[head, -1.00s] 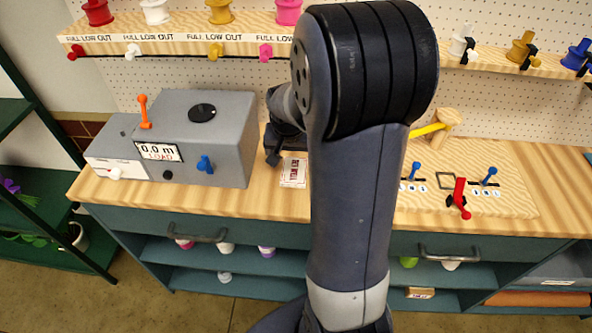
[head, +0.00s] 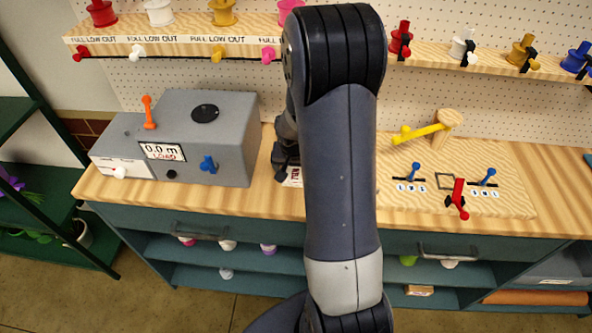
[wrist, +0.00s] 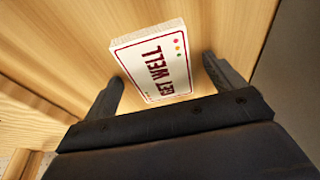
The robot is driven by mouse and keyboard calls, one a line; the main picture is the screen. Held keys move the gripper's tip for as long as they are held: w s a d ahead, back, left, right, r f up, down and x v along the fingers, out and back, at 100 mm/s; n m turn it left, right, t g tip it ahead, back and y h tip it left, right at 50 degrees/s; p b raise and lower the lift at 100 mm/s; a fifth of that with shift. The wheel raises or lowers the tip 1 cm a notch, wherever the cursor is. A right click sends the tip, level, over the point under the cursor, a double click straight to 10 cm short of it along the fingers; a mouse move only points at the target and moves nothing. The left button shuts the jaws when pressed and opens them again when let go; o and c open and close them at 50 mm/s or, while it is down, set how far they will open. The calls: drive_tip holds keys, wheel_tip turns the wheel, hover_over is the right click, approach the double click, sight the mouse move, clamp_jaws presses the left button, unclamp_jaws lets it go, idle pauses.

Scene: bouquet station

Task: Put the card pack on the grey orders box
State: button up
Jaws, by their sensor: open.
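The card pack (wrist: 153,62), white with a red border and "GET WELL" lettering, lies on the wooden worktop. In the head view only a small part of the card pack (head: 295,176) shows beside my arm. My gripper (wrist: 162,75) is open, with one finger on each side of the pack's near part and gaps to it. In the head view my gripper (head: 284,168) is low over the worktop, right of the big grey machine. A grey box (head: 530,275) with a white label sits in the lower right shelf; its label is too small to read.
The grey machine (head: 225,130), with a "0.0 m LOAD" display, stands close left of my gripper. A wooden board (head: 420,195) with blue and red levers and a yellow-armed peg is to the right. The spool shelf (head: 190,45) hangs above. The worktop's far right is clear.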

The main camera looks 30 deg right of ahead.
drive_tip(key=c, duration=1.2)
